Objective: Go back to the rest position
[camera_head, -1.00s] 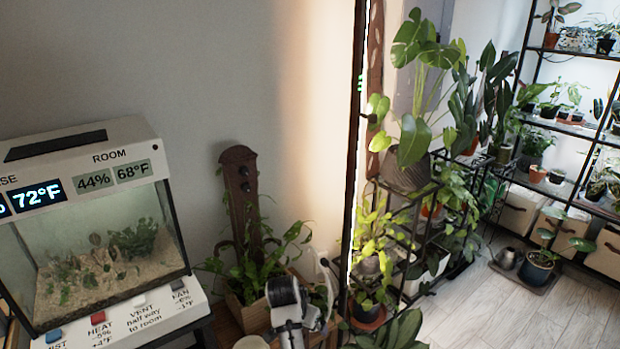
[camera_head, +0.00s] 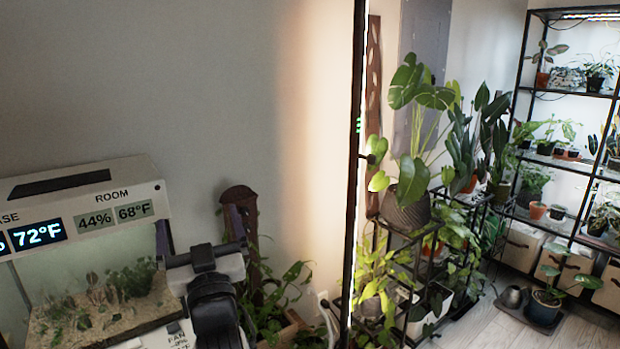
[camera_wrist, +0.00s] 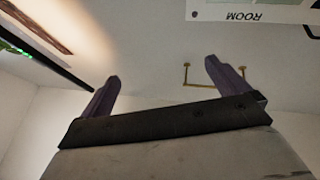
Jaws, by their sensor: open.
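My gripper (camera_head: 201,228) is raised in front of the right side of the terrarium in the head view, its purple fingers pointing up. In the wrist view my gripper (camera_wrist: 163,70) shows two purple fingers spread wide apart with nothing between them. My arm hides part of the terrarium's right end and its lower button panel. The terrarium (camera_head: 95,190) has a white top with readouts of 72°F, 44% and 68°F, and sand and small plants behind glass.
A dark wooden post (camera_head: 238,198) and a leafy plant (camera_head: 280,295) stand right of my arm. A thin black upright (camera_head: 354,180) crosses the head view. Plant shelves (camera_head: 572,92) fill the right. A brass bracket (camera_wrist: 216,84) shows beyond the fingers in the wrist view.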

